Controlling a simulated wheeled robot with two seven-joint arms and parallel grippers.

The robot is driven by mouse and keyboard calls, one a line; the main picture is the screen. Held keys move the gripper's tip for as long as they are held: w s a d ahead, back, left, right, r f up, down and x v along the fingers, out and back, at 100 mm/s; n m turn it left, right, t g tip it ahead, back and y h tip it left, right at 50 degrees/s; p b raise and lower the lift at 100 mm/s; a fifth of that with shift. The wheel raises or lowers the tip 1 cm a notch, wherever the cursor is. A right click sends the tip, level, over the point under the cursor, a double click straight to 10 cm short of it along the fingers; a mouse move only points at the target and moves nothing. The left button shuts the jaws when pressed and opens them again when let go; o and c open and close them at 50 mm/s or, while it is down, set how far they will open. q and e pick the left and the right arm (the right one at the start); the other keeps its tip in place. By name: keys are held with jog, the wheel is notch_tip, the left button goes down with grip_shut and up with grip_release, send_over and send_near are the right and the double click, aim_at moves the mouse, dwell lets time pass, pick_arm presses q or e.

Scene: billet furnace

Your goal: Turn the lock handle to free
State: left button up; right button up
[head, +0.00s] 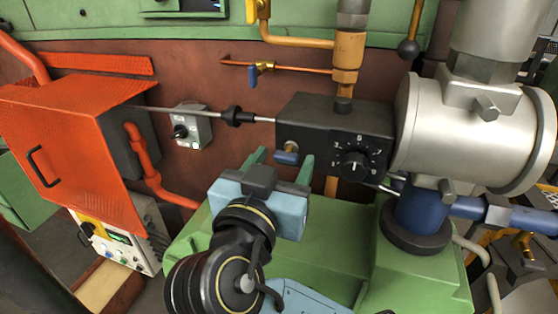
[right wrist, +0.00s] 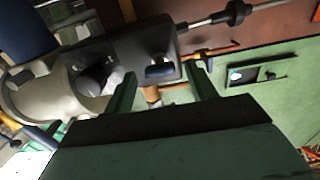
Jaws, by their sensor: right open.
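A small blue handle on a brass stem (head: 287,156), which looks like the lock handle, sits low on the front of a black box (head: 320,118). It also shows in the right wrist view (right wrist: 160,69), lying roughly crosswise between my fingers. My right gripper (head: 281,163) is open, its two green fingers pointing at the box, one on each side of the handle. The fingers seem apart from the handle, but the exact distance is hard to tell. In the right wrist view the gripper (right wrist: 161,84) holds nothing. My left gripper is not in view.
A black dial knob (head: 355,165) is right of the handle on the box. A rod (head: 190,112) runs left from the box to an orange guard (head: 75,130). A large pale cylinder (head: 465,130) stands right. A green machine base (head: 335,240) lies below.

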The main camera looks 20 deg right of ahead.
jog(key=c, duration=1)
jog(key=n+p, duration=0.5)
jog(key=n, duration=0.1)
jog(key=shift+r, duration=0.1)
jog(key=n+p, duration=0.5)
jog(key=shift+a+n, duration=0.1)
jog(key=shift+n, duration=0.3)
jog(key=n+p, duration=0.1)
jog(key=n, duration=0.1)
jog(key=shift+w+n+p, duration=0.1)
jog(key=shift+n+p, duration=0.2)
jog(key=shift+p, duration=0.1)
jog(key=shift+f+n, duration=0.25)
jog(key=shift+n, duration=1.55)
